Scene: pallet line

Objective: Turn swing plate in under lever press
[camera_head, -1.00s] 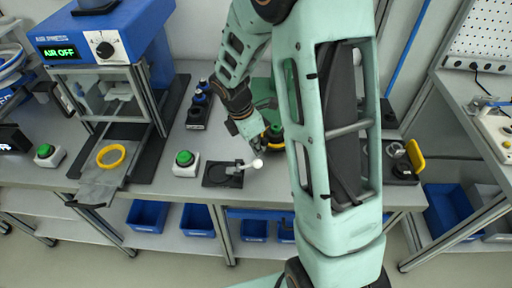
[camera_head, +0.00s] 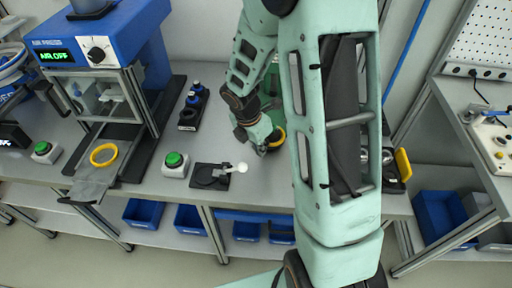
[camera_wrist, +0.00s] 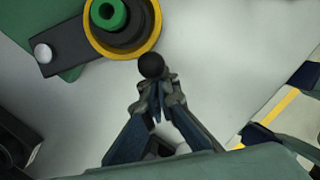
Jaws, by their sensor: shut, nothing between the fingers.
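The lever press (camera_head: 270,88) is mostly hidden behind my arm in the head view; its green base (camera_wrist: 72,62) shows in the wrist view. The swing plate (camera_wrist: 75,45) is a dark arm with a silver pivot at its left end. It carries a yellow ring (camera_wrist: 152,38) with a black part and a green piece inside. A black ball knob (camera_wrist: 151,65) stands at the ring's near edge. My gripper (camera_wrist: 161,84) is shut and empty, its fingertips close beside the knob; whether they touch it I cannot tell. The gripper also shows beside the ring in the head view (camera_head: 267,149).
A blue air press (camera_head: 100,45) stands at the left, with a yellow ring (camera_head: 104,155) on its slide. Green push buttons, a black plate (camera_head: 208,176) with a white-knobbed lever, and a black holder (camera_head: 191,110) share the bench. Some bench is clear left of my gripper.

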